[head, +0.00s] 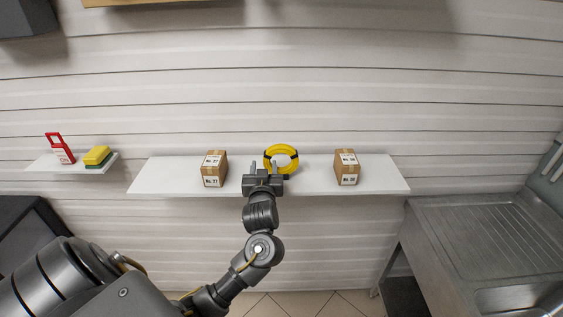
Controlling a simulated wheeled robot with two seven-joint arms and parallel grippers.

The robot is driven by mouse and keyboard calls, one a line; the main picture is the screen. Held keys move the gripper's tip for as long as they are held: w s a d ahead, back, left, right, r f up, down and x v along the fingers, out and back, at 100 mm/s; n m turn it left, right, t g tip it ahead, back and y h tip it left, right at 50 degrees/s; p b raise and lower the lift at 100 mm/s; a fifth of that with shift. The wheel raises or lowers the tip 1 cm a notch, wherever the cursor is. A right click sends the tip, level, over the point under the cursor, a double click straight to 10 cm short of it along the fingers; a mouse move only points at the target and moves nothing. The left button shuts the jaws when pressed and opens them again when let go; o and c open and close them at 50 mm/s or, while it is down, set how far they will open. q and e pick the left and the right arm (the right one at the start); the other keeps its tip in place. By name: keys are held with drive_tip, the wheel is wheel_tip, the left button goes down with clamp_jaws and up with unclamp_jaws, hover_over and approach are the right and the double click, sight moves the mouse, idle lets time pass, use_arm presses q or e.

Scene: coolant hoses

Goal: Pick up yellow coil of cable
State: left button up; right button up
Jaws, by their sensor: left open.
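The yellow coil of cable (281,149) stands upright on the long white wall shelf (165,178), near its middle. It is a ring with dark bands, and the shelf's back wall shows through its centre. My left gripper (267,167) is open at the shelf's front, its two fingers pointing toward the wall. The gripper is in front of the coil and slightly left of its centre, and hides part of the coil's lower left. I cannot tell whether a finger touches the coil. My right gripper is not in view.
A cardboard box (215,169) stands left of the coil and another box (346,168) stands right of it. A metal sink (490,240) is at lower right.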

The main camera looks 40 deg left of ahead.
use_arm(q)
drive_tip(key=shift+w+r, duration=0.15)
drive_tip(key=shift+r, duration=0.05)
drive_tip(key=p+x, duration=0.2)
drive_tip(key=x, duration=0.2)
drive_tip(key=shift+w+p, duration=0.35)
drive_tip(key=shift+p, duration=0.05)
drive_tip(key=shift+w+a+f, duration=0.1)
drive_tip(key=shift+w, duration=0.05)
drive_tip(key=shift+c, duration=0.4)
clamp_jaws()
